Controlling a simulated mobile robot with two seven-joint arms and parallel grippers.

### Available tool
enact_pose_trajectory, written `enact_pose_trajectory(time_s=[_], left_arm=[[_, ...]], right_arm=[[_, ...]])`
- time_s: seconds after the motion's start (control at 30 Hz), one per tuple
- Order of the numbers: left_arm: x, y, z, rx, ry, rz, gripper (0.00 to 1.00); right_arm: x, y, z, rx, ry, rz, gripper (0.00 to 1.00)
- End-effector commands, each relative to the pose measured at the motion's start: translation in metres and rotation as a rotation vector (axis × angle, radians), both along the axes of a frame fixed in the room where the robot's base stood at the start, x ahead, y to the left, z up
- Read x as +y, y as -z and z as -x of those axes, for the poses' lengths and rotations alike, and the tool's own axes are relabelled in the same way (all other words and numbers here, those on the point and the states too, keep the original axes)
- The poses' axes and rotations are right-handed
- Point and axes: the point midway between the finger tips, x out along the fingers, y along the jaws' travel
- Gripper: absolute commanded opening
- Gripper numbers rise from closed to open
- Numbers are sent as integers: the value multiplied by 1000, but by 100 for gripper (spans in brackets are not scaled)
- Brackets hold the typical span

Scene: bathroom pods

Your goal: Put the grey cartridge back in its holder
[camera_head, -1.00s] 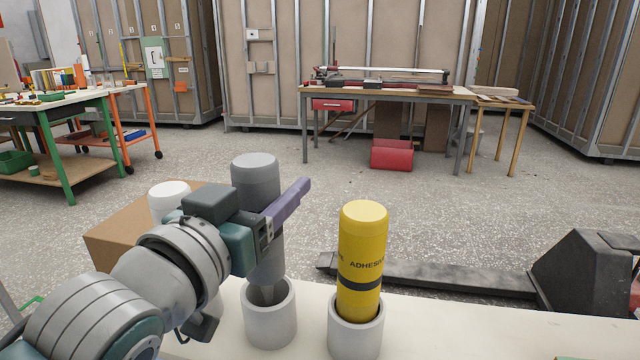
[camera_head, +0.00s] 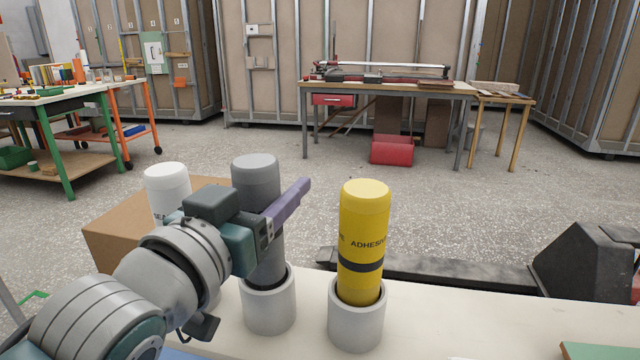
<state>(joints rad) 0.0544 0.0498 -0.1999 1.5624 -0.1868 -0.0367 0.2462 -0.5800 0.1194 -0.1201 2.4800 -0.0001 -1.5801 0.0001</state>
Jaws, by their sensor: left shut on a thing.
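The grey cartridge (camera_head: 256,177) is upright in the camera_head view, left of centre. My left gripper (camera_head: 284,212) is shut on its middle, with a purple finger along its right side. The cartridge's lower end is inside the rim of a pale grey cup-shaped holder (camera_head: 268,312); how deep it sits is hidden. A yellow adhesive cartridge (camera_head: 364,222) stands upright in a matching holder (camera_head: 356,328) to the right. A white cartridge (camera_head: 167,188) stands to the left, its lower part hidden by my arm. My right gripper is not in view.
The holders stand on a pale bench top (camera_head: 440,325), clear to the right except for a green item (camera_head: 598,351) at the corner. A cardboard box (camera_head: 112,240) and a dark pallet truck (camera_head: 585,265) are beyond the bench.

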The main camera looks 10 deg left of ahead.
Motion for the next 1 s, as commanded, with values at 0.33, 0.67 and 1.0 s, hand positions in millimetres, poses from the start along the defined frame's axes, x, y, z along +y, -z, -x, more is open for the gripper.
enact_pose_trajectory(time_s=[0.33, 0.67, 1.0], left_arm=[[0, 9, 0, -4, 0, 1, 0], [0, 17, 0, -4, 0, 2, 0], [0, 16, 0, -2, 0, 1, 94]], right_arm=[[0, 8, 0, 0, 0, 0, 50], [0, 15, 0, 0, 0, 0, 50], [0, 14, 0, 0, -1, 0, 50]])
